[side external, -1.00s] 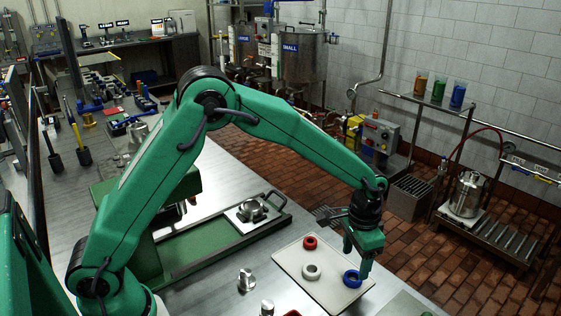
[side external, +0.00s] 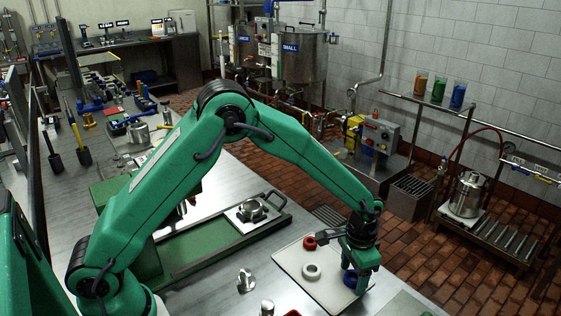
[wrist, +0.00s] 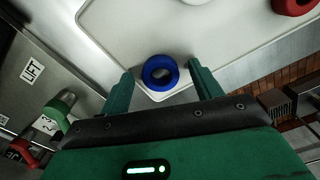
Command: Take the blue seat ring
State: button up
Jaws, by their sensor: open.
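The blue seat ring (wrist: 160,72) lies flat on the white tray (wrist: 115,25) near its edge. In the wrist view it sits between the two open fingers of my gripper (wrist: 160,85), with a gap on each side. In the side view my gripper (side external: 356,276) is right over the blue ring (side external: 350,279) and hides part of it. I cannot tell from these views how far down the fingertips reach beside the ring.
A white ring (side external: 312,271) and a red ring (side external: 309,243) lie on the same tray. Metal parts (side external: 246,280) stand on the bench left of it. A green fixture (side external: 215,235) with a metal fitting lies behind.

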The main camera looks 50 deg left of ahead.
jog(key=c, duration=1)
jog(key=shift+c, duration=0.2)
jog(key=shift+r, duration=0.9)
notch_tip(320, 180, up, 2)
jog(key=shift+r, duration=0.2)
jog(key=s+d+r, duration=0.6)
jog(key=s+d, duration=0.1)
jog(key=s, duration=0.2)
jog(key=shift+d+r, duration=0.15)
jog(key=shift+r, duration=0.25)
